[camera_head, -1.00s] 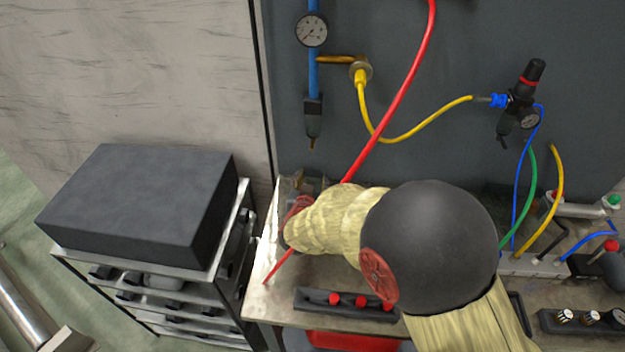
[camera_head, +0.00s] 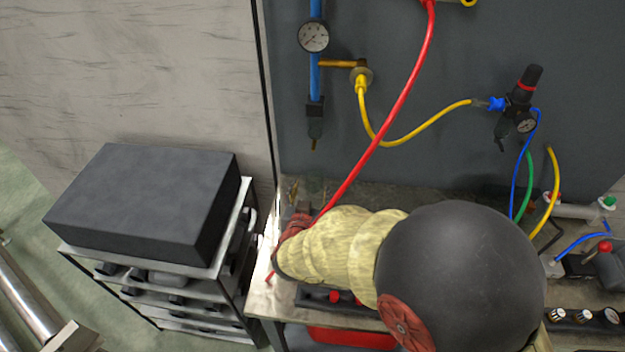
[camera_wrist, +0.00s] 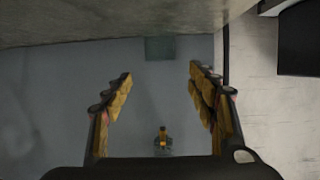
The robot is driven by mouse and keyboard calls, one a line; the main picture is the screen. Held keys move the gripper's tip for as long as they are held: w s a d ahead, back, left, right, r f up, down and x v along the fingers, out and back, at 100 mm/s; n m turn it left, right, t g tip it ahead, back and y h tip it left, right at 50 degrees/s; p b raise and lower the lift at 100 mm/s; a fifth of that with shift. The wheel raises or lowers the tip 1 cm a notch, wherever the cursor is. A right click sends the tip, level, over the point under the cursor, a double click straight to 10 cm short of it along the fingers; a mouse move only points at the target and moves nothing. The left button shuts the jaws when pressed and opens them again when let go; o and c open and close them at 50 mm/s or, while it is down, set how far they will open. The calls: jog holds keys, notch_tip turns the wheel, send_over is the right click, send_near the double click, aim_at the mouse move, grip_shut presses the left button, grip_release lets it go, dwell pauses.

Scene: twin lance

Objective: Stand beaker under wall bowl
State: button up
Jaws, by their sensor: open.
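My gripper (camera_wrist: 160,75) is open in the wrist view, its two padded fingers apart with nothing held between them. A pale teal, see-through square shape (camera_wrist: 173,48) lies beyond the fingertips; I cannot tell if it is the beaker. A small brass and blue fitting (camera_wrist: 162,140) shows low between the fingers. In the head view, a dark bowl (camera_head: 315,120) hangs under a blue pipe on the wall. A second dark bowl (camera_head: 501,128) hangs under a regulator to the right. My arm covers part of the bench, and no beaker is clear there.
A pressure gauge (camera_head: 314,37) sits on the blue pipe. A red hose (camera_head: 385,140) slants across to the bench (camera_head: 262,298), and a yellow hose (camera_head: 430,122) loops along the wall. A rack with a black box (camera_head: 145,200) stands left. Valves and knobs crowd the bench's right side.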

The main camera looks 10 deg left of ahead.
jog(key=v, duration=0.4)
jog(key=shift+p, duration=0.4)
jog(key=s+d+r+g+y, duration=0.2)
jog(key=d+r+g+y, duration=0.2)
jog(key=d+r, duration=0.7)
jog(key=s+d+r+g+h, duration=0.2)
jog(key=s+d, duration=0.7)
jog(key=s, duration=0.1)
jog(key=s+d+r+g+h, duration=0.2)
jog(key=s+d, duration=0.8)
jog(key=shift+s+d+m+h, duration=0.3)
jog(key=shift+s+d+h, duration=0.05)
jog(key=shift+h, duration=0.05)
